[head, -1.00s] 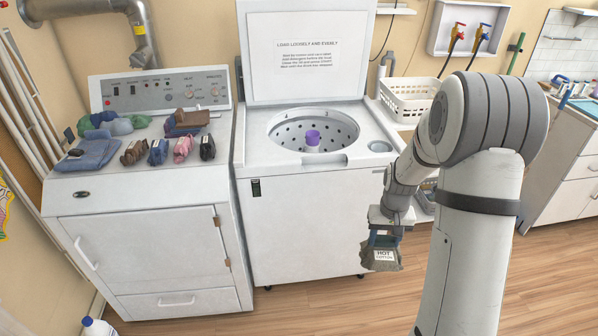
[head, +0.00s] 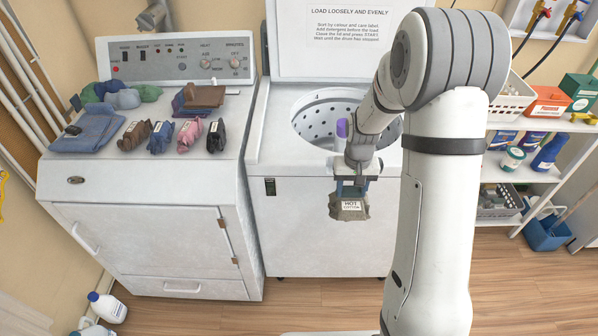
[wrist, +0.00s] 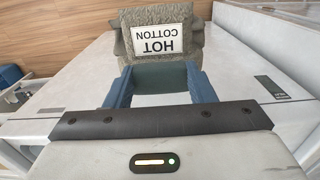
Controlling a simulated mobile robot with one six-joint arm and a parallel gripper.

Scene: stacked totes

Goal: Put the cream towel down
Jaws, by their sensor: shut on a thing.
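A bunched grey-beige towel (head: 349,211) with a white label reading HOT COTTON hangs from my gripper (head: 350,188); no clearly cream towel shows. My gripper is shut on it and holds it upright in front of the washer (head: 325,240), below the rim of its open drum. In the wrist view the towel (wrist: 190,62) sits between the blue fingers of my gripper (wrist: 160,82), its label facing the camera. Nothing is seen under the towel in the head view except the washer's front behind it.
The dryer (head: 150,185) stands left; its top holds a folded blue towel (head: 88,130), several small bundles and a brown stack (head: 198,98). The washer lid (head: 335,40) is up. Shelves with bottles and boxes (head: 550,100) stand right.

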